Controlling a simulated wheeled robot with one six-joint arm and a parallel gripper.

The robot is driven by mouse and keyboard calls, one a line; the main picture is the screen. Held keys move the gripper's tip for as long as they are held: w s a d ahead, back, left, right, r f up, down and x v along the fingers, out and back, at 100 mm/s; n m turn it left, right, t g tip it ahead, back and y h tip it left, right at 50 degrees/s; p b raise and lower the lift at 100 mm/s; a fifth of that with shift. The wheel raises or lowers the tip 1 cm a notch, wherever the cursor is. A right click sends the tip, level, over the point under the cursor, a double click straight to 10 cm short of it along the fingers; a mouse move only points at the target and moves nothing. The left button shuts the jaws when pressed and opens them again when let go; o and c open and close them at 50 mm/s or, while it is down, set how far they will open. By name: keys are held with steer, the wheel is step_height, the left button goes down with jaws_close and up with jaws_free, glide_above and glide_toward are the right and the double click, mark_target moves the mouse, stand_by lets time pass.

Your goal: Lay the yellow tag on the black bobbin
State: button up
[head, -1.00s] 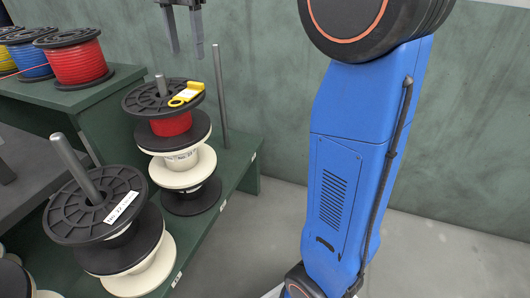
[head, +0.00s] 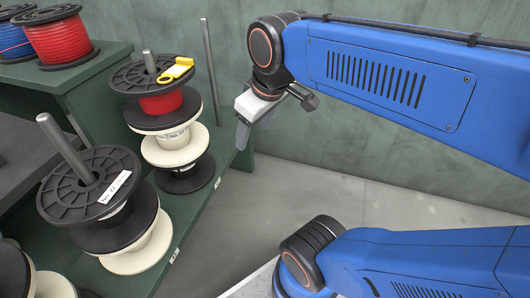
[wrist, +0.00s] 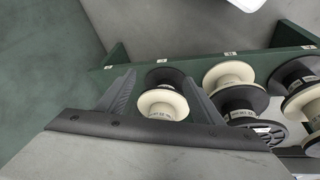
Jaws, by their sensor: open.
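The yellow tag (head: 176,71) lies in the head view on the black top flange (head: 128,80) of the red-wire spool (head: 160,102), right of its metal post. This black-flanged spool tops a stack of black and white spools. Another black bobbin (head: 82,190) with a white label tops the nearer stack. I cannot tell which one the task names. My gripper (head: 242,135) is right of the tagged stack, apart from it, pointing down and left. In the wrist view its fingers (wrist: 160,97) are wide apart with nothing held; a spool shows beyond them. The tag is not visible there.
A bare metal post (head: 211,70) stands behind the tagged stack. Red (head: 62,42) and blue (head: 12,42) wire spools sit on the raised green shelf (head: 95,65) at left. My arm fills the right side. Grey floor (head: 330,190) lies open right of the shelf.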

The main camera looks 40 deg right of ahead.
steer(key=s+f+m, duration=0.3)
steer(key=f, duration=0.2)
steer(key=shift+s+d+f+t, duration=0.2)
steer(key=shift+s+t, duration=0.1)
steer(key=shift+s, duration=0.1)
steer(key=shift+r, duration=0.1)
stand_by(0.8)
